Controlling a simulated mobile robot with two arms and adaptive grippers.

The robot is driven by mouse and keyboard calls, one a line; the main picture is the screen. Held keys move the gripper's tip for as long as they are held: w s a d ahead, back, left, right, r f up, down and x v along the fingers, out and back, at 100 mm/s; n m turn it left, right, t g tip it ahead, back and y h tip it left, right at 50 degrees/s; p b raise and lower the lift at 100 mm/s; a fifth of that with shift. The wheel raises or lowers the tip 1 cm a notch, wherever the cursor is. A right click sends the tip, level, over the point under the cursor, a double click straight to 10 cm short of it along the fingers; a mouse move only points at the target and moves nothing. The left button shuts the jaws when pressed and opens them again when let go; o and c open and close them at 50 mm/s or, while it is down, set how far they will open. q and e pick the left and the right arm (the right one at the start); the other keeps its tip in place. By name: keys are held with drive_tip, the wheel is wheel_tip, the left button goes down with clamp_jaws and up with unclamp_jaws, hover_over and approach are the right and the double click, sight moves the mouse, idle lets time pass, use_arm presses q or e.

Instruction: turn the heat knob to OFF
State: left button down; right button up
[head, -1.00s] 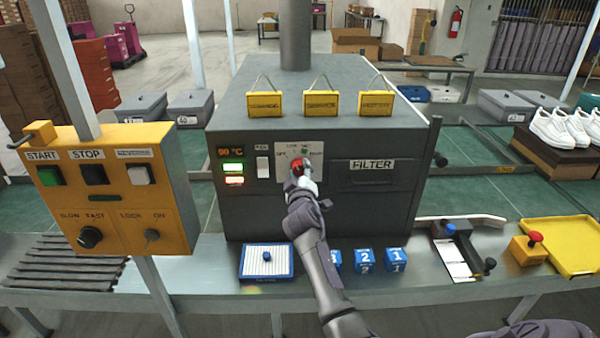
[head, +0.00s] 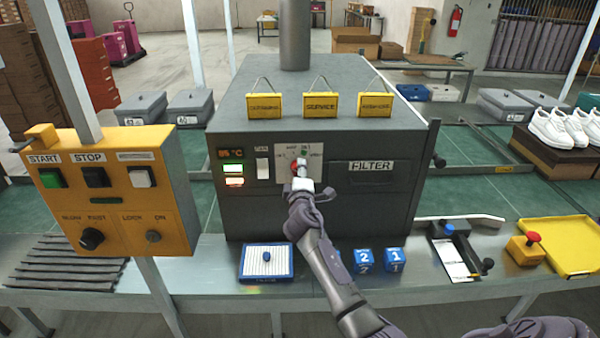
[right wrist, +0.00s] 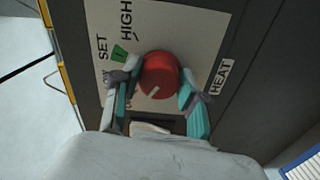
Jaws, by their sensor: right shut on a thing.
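The heat knob (right wrist: 158,75) is red and round, on a white plate (right wrist: 185,40) with the words SET, HIGH and HEAT. A short white mark shows near the knob's lower edge in the right wrist view. My right gripper (right wrist: 157,85) is shut on the knob, one finger on each side. The left finger in that view covers part of the plate's lettering, and I cannot read OFF there. In the head view my right gripper (head: 301,175) hides most of the knob on the grey heater box (head: 225,190). My left gripper is out of view.
A yellow control box (head: 120,205) stands at the left.

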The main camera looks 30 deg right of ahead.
drive_tip(key=shift+r, duration=0.1)
idle(0.3)
drive_tip(key=o, duration=1.1)
drive_tip(key=shift+o, duration=0.2)
drive_tip(key=v, duration=1.2)
drive_tip(key=shift+d, duration=0.1)
